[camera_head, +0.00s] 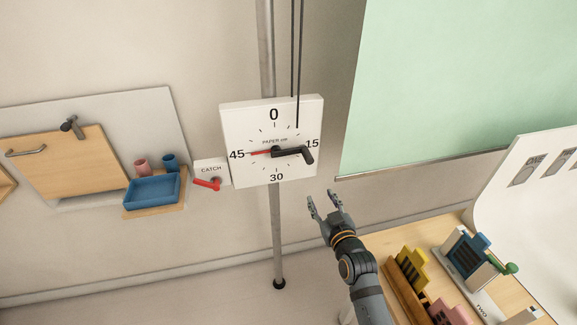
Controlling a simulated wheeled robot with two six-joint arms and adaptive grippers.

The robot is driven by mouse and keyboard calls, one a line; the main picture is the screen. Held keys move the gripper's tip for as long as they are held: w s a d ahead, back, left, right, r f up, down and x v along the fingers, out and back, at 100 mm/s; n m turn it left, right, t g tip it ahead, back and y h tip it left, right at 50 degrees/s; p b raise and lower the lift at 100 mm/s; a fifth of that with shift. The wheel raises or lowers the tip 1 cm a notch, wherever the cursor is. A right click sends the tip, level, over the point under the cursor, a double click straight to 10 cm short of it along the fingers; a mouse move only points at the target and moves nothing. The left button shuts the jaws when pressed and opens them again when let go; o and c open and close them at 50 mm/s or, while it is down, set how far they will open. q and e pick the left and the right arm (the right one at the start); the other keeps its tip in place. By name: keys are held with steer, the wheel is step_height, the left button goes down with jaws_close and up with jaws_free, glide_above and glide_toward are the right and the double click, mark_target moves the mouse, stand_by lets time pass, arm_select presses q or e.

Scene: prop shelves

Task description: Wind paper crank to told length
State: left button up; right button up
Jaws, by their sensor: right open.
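A white square dial (245,118) marked "PAPER cm" is mounted on a grey pole, with 0 at top, 15 right, 30 bottom and 45 left. Its thin red pointer (259,153) points left, at about 45. A black crank (294,152) runs from the dial's centre to the right, its bent end near the 15. A small white plate labelled "CATCH" with a red lever (207,184) sits at the dial's lower left. My right gripper (325,202) is open and empty, below and right of the dial, apart from the crank. My left gripper is out of view.
A table (400,240) at lower right carries yellow, pink and blue blocks and a curled white sheet (540,205). A green panel (450,80) hangs behind. A wooden board (75,165) and a blue tray (153,189) with cups behind it are at left. Two dark cords run above the dial.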

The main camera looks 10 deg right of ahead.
steer(key=t, duration=0.1)
glide_toward(310, 161)
steer(key=w+p, duration=0.3)
steer(key=w, duration=0.6)
steer(key=shift+w+a+f, duration=0.1)
steer(key=shift+w, duration=0.5)
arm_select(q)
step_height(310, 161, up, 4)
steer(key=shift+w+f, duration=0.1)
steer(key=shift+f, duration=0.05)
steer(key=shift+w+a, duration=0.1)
arm_select(e)
jaws_close()
